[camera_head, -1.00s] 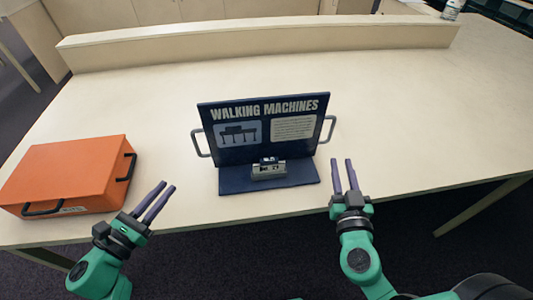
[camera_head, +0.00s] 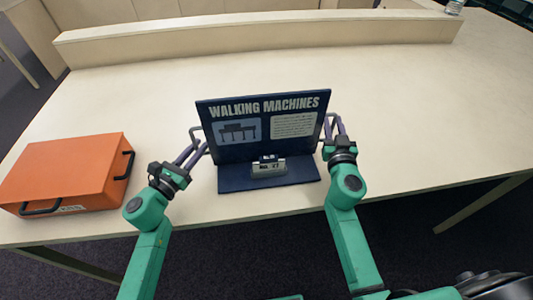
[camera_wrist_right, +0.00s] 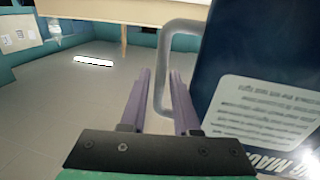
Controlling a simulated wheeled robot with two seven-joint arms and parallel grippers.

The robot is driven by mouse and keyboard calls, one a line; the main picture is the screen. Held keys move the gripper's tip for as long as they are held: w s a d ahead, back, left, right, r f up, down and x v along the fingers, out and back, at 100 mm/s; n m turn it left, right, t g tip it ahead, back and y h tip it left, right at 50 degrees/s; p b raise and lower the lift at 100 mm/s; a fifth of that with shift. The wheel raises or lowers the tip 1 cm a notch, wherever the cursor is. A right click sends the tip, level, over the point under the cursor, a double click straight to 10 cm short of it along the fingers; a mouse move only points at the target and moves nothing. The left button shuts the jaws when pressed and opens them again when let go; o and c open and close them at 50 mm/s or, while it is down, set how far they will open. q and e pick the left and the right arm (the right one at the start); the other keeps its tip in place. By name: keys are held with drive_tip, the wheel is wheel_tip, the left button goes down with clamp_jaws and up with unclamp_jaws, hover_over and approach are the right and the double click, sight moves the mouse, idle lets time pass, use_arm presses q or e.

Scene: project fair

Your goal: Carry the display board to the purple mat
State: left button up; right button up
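The display board (camera_head: 262,128) is a dark blue panel titled "WALKING MACHINES". It stands upright on its blue base (camera_head: 232,183) on the table, with a grey handle on each side. A small grey model (camera_head: 268,167) with a label sits on the base. My left gripper (camera_head: 195,149) is open at the left handle (camera_head: 193,134). My right gripper (camera_head: 334,124) is open at the right handle; in the right wrist view the handle (camera_wrist_right: 161,85) stands between its two purple fingers (camera_wrist_right: 160,95), apparently with gaps on both sides. No purple mat is in view.
An orange case (camera_head: 66,172) with black handles lies on the table (camera_head: 420,110) at the left. A low pale ledge (camera_head: 250,38) runs along the back. A bottle (camera_head: 454,7) stands at the back right. The table right of the board is clear.

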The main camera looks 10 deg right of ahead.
use_arm(q)
drive_tip(key=shift+s, duration=0.1)
use_arm(e)
drive_tip(key=shift+s+r, duration=0.1)
use_arm(q)
clamp_jaws()
use_arm(e)
clamp_jaws()
drive_tip(key=shift+a, duration=0.1)
idle(0.8)
use_arm(q)
drive_tip(key=shift+r, duration=0.15)
